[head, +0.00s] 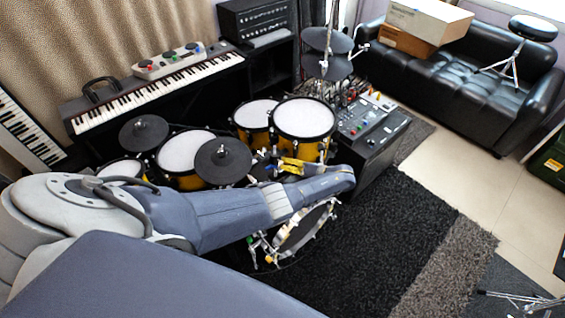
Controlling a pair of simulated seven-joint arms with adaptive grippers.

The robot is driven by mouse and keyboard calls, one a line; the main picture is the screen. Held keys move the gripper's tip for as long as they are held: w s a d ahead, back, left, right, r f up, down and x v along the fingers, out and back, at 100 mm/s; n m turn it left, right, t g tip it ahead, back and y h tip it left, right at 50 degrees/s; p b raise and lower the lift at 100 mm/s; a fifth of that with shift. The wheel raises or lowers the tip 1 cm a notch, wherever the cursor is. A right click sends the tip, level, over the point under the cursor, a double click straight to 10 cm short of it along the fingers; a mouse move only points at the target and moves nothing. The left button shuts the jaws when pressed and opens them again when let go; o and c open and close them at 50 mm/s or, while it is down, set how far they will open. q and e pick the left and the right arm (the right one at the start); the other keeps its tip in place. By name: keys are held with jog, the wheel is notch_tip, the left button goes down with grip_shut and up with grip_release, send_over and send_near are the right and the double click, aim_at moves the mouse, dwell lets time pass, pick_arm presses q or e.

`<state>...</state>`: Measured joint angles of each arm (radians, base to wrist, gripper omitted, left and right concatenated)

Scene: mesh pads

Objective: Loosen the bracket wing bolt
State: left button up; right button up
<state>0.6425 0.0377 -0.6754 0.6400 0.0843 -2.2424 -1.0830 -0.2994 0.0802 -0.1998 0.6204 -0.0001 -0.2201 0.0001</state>
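The electronic drum kit has white mesh pads in yellow shells, among them a large pad (304,118) at its right and another (186,151) at its left. My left arm reaches across from the left, in front of the kit. My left gripper (291,164) seems to be the small yellow and dark parts just above the forearm, below the large right pad. It is too small and partly covered to show its fingers clearly. The bracket and its wing bolt cannot be made out among the kit's hardware. My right gripper is not in view.
Black cymbal pads (224,160) stand close around the arm. A bass drum (303,232) is below it. A mixer (371,122) on a black cabinet stands at the right. A keyboard (150,92) is behind. The dark rug (400,235) is clear.

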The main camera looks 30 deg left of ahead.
aim_at(281, 162)
pick_arm(q)
jog(key=shift+x, duration=1.3)
jog(key=shift+c, duration=0.4)
grip_shut()
